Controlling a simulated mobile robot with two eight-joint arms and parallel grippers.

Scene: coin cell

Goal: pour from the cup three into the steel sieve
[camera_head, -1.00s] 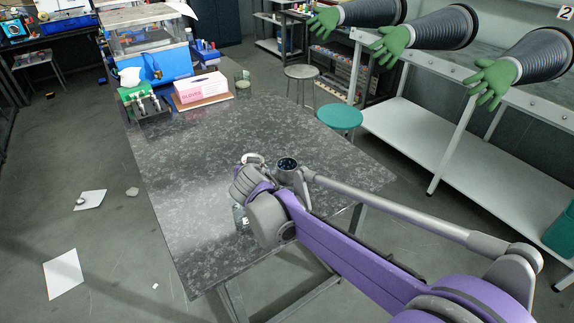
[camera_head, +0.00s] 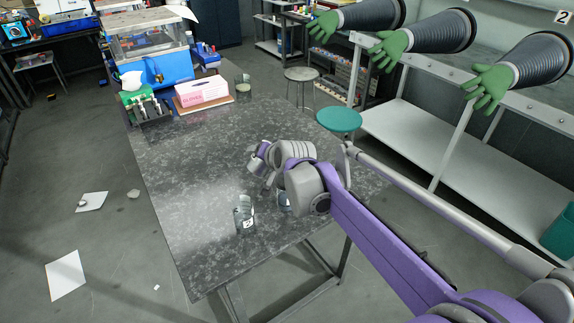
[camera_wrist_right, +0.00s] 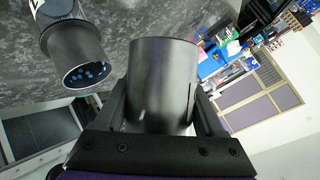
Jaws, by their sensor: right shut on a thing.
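My right gripper (camera_wrist_right: 162,98) is shut on a dark grey cylindrical cup (camera_wrist_right: 165,70), which fills the space between its fingers in the right wrist view; I see no number on it. In the head view my right gripper (camera_head: 258,160) is over the table, with the cup mostly hidden by the wrist. A second cup (camera_wrist_right: 76,52), with a pale label and small blue pieces inside, is to its left in the wrist view, apart from the held cup. In the head view a clear labelled vessel (camera_head: 244,218) stands near the table's front. I cannot make out the steel sieve for certain. My left gripper is not in view.
Another vessel (camera_head: 284,203) is partly hidden behind my right arm. A pink glove box (camera_head: 203,91), a green rack (camera_head: 143,105) and a glass beaker (camera_head: 243,86) stand at the back of the dark table (camera_head: 185,165). The table's left middle is clear.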

